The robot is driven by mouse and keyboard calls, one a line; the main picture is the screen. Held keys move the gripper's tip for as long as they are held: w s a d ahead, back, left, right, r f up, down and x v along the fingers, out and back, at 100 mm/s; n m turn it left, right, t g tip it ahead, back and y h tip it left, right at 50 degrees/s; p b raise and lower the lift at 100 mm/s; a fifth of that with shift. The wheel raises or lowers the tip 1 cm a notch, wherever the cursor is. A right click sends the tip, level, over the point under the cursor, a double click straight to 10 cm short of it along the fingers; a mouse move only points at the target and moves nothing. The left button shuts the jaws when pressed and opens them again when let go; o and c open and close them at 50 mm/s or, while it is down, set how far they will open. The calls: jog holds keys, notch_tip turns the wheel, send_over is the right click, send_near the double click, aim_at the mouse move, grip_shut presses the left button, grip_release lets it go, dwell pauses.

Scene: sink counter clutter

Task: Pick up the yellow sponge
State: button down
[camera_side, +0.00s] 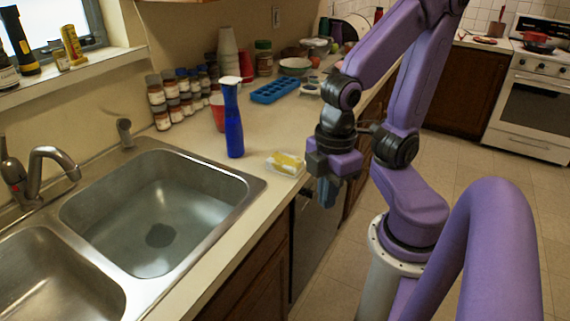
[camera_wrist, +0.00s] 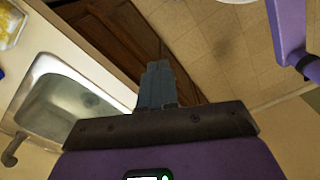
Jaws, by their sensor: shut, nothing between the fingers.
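A yellow sponge (camera_side: 288,159) lies in a small pale dish (camera_side: 285,166) near the counter's front edge, right of the sink. It also shows cut off at the top left corner of the wrist view (camera_wrist: 12,20). My gripper (camera_side: 328,192) hangs just right of the sponge, past the counter edge, with its fingers pointing down. In the wrist view the grey fingers (camera_wrist: 157,75) are together and empty. The gripper is apart from the sponge.
A blue bottle (camera_side: 232,120) stands upright behind the dish. The double sink (camera_side: 155,215) is to the left. Spice jars (camera_side: 175,100), a red cup (camera_side: 217,110) and a blue tray (camera_side: 275,89) sit farther back. Open floor lies in front of the cabinets.

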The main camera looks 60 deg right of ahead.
jog(key=shift+c, duration=0.4)
grip_release()
jog(key=w+d+r+m, duration=0.1)
jog(key=w+r+m, duration=0.15)
jog(key=w, duration=0.45)
notch_tip(320, 180, up, 2)
jog(key=m, duration=1)
send_over(285, 159)
notch_tip(285, 159, down, 17)
jog(key=shift+r, duration=0.1)
